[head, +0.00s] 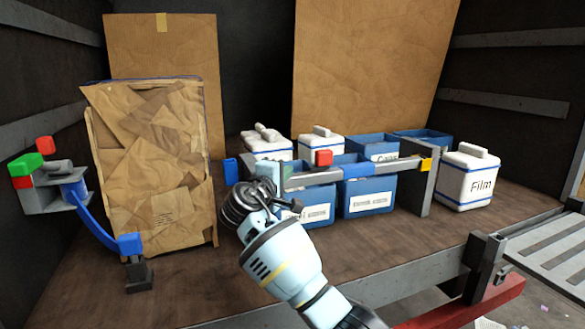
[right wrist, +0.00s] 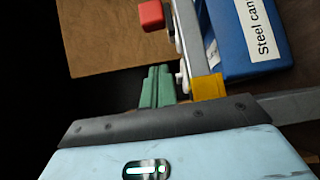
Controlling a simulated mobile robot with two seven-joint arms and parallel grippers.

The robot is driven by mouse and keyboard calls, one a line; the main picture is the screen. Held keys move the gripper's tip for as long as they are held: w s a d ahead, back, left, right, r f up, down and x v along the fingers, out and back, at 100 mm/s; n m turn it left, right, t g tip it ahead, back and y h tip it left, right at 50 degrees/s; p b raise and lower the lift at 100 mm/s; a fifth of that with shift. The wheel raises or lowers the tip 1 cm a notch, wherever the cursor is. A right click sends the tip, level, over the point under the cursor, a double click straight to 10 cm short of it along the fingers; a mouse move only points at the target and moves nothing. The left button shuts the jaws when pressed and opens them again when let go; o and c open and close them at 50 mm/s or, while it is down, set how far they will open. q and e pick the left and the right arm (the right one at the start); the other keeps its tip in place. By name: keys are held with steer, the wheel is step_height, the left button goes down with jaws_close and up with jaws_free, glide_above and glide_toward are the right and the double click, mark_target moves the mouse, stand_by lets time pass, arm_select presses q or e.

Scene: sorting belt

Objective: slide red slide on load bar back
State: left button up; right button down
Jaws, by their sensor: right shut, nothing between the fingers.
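The red slide (head: 323,157) sits on the grey load bar (head: 305,180), left of the bar's middle in the head view. In the right wrist view the red block (right wrist: 150,15) is at the top beside the grey bar (right wrist: 190,38). My right gripper (head: 269,176) is near the bar's left end, left of the red slide and apart from it. Its green fingers (right wrist: 157,87) are shut and empty, beside the bar and a yellow block (right wrist: 208,87). My left gripper is in neither view.
A blue block (head: 357,171) and a yellow block (head: 426,164) are also on the bar. Blue crates (head: 367,200) stand behind and below it. A white Film box (head: 467,178) is to the right. A tall wrapped carton (head: 152,165) and a blue lever (head: 98,230) are to the left.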

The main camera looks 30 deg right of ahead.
steer(key=v, duration=0.2)
steer(key=shift+s+a, duration=0.1)
steer(key=shift+a, duration=0.3)
stand_by(0.3)
